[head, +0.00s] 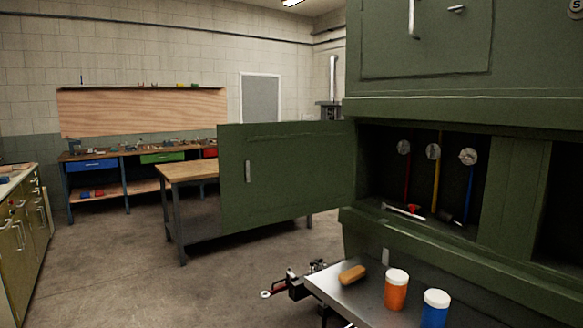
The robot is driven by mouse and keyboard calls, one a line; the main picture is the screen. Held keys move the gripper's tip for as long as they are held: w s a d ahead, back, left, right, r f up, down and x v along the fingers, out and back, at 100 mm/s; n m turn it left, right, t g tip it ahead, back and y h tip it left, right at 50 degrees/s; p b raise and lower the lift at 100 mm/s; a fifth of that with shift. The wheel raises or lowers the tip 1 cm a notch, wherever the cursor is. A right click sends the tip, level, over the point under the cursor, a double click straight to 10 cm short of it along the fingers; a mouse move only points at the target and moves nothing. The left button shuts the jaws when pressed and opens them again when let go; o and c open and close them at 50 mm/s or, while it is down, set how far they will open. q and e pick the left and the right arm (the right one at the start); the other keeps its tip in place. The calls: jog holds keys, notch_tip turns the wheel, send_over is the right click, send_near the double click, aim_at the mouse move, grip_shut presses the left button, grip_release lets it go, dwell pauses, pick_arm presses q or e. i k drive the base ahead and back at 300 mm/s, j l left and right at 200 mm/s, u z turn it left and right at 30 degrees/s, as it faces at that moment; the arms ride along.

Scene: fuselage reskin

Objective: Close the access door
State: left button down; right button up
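The access door (290,185) is a flat dark green panel with a small upright pale handle (248,171) near its left edge. It stands wide open, swung out to the left from the green fuselage (470,108). Its right edge meets the left side of the dark opening (380,165). Inside the opening are round dials with red, yellow and blue lines below them. I cannot make out either of my grippers in the head view.
A metal cart top (370,302) below the opening holds a wooden-backed brush (352,275), an orange jar (396,290) and a blue jar (434,310). A dark fitting with a ring (295,285) is beside it. A workbench (185,172) stands behind the door. The floor at left is clear.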

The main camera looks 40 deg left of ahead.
aim_at(298, 169)
jog(key=i+j+z, duration=0.2)
jog(key=j, duration=0.65)
jog(key=j+z, duration=0.2)
jog(key=j, duration=0.65)
jog(key=j+z, duration=0.15)
jog(key=j, duration=0.75)
jog(key=j+z, duration=0.2)
jog(key=j, duration=0.7)
jog(key=k+j+z, duration=0.2)
jog(key=j, duration=0.65)
jog(key=i, duration=0.1)
